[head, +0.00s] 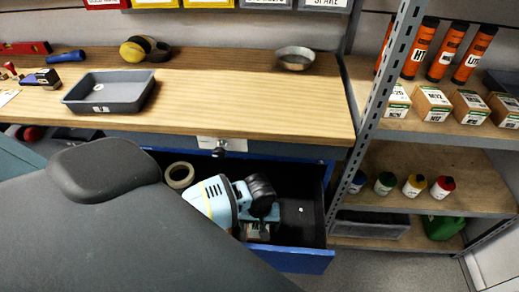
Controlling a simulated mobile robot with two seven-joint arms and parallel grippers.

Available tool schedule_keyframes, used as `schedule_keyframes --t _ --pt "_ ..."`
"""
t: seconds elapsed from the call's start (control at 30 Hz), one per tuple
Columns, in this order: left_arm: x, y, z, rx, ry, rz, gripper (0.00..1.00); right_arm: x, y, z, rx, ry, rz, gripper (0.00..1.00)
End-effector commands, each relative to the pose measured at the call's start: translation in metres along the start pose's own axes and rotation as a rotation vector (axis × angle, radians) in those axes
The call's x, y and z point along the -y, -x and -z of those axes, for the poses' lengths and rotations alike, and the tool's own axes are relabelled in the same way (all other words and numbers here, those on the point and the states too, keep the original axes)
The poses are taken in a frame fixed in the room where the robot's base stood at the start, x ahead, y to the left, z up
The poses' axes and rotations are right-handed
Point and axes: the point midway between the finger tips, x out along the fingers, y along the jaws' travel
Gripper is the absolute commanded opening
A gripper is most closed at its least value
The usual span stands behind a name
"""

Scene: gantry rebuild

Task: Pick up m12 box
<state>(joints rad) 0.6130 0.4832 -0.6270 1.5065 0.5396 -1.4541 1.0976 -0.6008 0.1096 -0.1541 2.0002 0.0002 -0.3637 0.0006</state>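The m12 box (432,104) appears to be the second from the left in a row of small cardboard boxes on the upper shelf at the right. It has a white and green label that seems to read M12, and it stands upright. My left gripper (259,222) points down into the open blue drawer, well to the left of and below that box. Its light blue-and-white wrist and black body show, but its fingers are dark and unclear against the drawer contents. My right gripper is not in view.
A grey shelf post (376,100) stands between the workbench (235,95) and the shelves. Similar boxes (470,106) flank the m12 box, with orange tubes (445,52) behind. The open drawer (300,258) juts out and holds a tape roll (179,176). Small bottles (413,186) stand on the shelf below.

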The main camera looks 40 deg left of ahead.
Motion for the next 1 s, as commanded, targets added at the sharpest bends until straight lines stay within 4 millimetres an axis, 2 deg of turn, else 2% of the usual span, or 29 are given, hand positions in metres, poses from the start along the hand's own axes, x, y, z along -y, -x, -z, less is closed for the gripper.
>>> schedule_keyframes --t 0.07,0.43,0.67,0.77,1.0 --pt "0.000 0.000 0.000 0.000 0.000 0.000 0.75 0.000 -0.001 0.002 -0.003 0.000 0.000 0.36" --pt "0.000 0.000 0.000 0.001 0.000 0.000 0.26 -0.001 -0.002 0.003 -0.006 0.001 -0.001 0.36" --pt "-0.001 0.002 0.000 -0.001 0.000 -0.002 0.26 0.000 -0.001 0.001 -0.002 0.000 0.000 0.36" --pt "-0.001 0.008 0.001 -0.002 0.000 -0.003 0.26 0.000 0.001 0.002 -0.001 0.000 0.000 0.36" --pt "-0.002 0.050 0.002 -0.005 0.000 -0.006 0.26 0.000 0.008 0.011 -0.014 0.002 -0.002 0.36"
